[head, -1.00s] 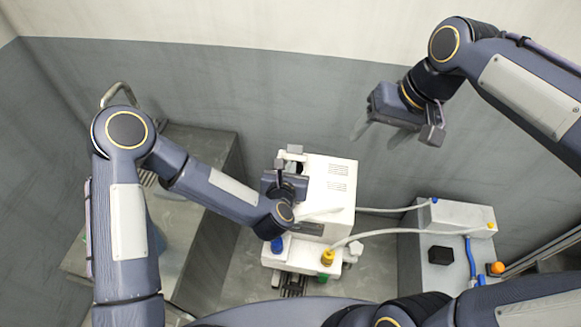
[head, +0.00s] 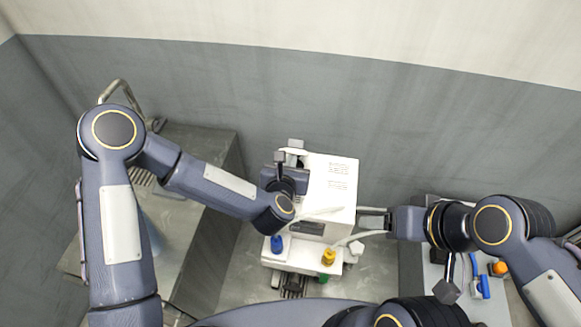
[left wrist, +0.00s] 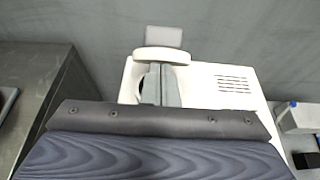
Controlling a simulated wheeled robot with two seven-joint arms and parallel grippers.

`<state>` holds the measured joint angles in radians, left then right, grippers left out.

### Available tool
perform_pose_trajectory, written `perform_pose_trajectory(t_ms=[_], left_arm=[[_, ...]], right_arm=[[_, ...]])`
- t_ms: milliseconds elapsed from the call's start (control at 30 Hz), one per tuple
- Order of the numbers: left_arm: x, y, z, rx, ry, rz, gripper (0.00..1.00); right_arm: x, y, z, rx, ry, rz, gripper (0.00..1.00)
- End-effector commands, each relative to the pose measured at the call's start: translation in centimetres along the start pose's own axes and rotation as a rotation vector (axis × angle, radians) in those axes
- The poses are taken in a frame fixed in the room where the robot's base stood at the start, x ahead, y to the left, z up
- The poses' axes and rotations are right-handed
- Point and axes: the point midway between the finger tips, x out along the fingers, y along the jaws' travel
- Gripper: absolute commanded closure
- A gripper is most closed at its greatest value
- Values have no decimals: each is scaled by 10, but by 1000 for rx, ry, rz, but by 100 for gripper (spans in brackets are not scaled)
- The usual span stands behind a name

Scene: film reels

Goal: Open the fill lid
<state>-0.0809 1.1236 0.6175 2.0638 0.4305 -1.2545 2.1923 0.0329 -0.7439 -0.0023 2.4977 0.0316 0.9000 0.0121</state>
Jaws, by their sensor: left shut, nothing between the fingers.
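The white machine (head: 330,185) with vent slots stands in the middle of the head view, partly hidden by my left arm. The left wrist view shows its top (left wrist: 215,85). There, a rounded white piece (left wrist: 162,54) stands at the tips of my left gripper (left wrist: 155,72), whose grey fingers are shut with nothing between them. A dark round opening shows partly behind the fingers. I cannot tell whether the white piece is the fill lid. In the head view the left gripper (head: 290,172) is over the machine's left side. My right gripper (head: 372,221) points left beside the machine's right side; its jaw gap is unclear.
Blue (head: 277,243) and yellow (head: 328,256) fittings stand on the machine's lower front. A pale hose (head: 358,237) runs right from it, close to my right gripper. A grey bench (head: 215,175) stands at left. The wall is close behind.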

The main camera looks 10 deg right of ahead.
Motion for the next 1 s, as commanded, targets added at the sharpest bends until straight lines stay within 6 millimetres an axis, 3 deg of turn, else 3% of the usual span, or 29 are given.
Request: perform_pose_trajectory(t_ms=[433,700,1000], left_arm=[[19,0,32,-3,-6,1,100],[32,0,53,-5,49,1,100],[44,0,57,-1,136,-1,100]], right_arm=[[36,16,18,0,-1,0,38],[34,15,17,0,-1,0,38],[31,14,16,0,-1,0,38]])
